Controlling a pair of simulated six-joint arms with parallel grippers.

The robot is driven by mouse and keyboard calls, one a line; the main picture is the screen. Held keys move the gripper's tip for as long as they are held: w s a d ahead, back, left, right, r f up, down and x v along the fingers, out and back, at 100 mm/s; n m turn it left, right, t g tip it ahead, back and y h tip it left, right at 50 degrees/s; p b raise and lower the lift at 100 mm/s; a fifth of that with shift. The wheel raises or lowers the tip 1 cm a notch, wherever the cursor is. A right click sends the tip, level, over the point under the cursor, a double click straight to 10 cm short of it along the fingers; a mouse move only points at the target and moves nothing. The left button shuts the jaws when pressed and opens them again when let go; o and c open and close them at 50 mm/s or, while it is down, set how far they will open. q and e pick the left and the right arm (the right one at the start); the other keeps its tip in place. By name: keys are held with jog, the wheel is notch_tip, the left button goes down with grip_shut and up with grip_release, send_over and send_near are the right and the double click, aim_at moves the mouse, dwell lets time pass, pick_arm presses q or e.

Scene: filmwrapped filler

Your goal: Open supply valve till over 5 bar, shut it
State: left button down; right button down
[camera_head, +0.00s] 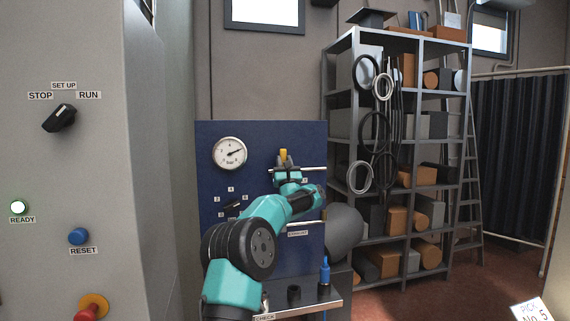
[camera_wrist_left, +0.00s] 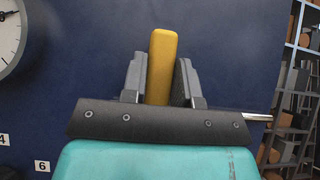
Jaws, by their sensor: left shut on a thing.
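My left gripper (camera_head: 284,163) is at the blue panel (camera_head: 258,132), shut on the yellow valve handle (camera_head: 283,154). In the left wrist view the yellow handle (camera_wrist_left: 162,62) stands upright between the two grey fingers of the gripper (camera_wrist_left: 160,82). The round white pressure gauge (camera_head: 229,153) is on the panel to the left of the handle. Its black needle points right and slightly up; the figures are too small to read surely. Part of the gauge (camera_wrist_left: 10,40) also shows at the left edge of the wrist view. My right gripper is in neither view.
A black numbered selector (camera_head: 231,205) is below the gauge, partly hidden by my left arm. A shelf below the panel holds a blue-topped item (camera_head: 324,271). A grey cabinet (camera_head: 95,170) stands at left, with a STOP/RUN switch (camera_head: 59,118). A loaded rack (camera_head: 412,150) stands at right.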

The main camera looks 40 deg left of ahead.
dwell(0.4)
pick_arm(q)
jog(key=c, duration=0.9)
grip_release()
jog(key=shift+s+f, duration=0.1)
jog(key=v, duration=1.7)
jog(key=shift+d, duration=0.15)
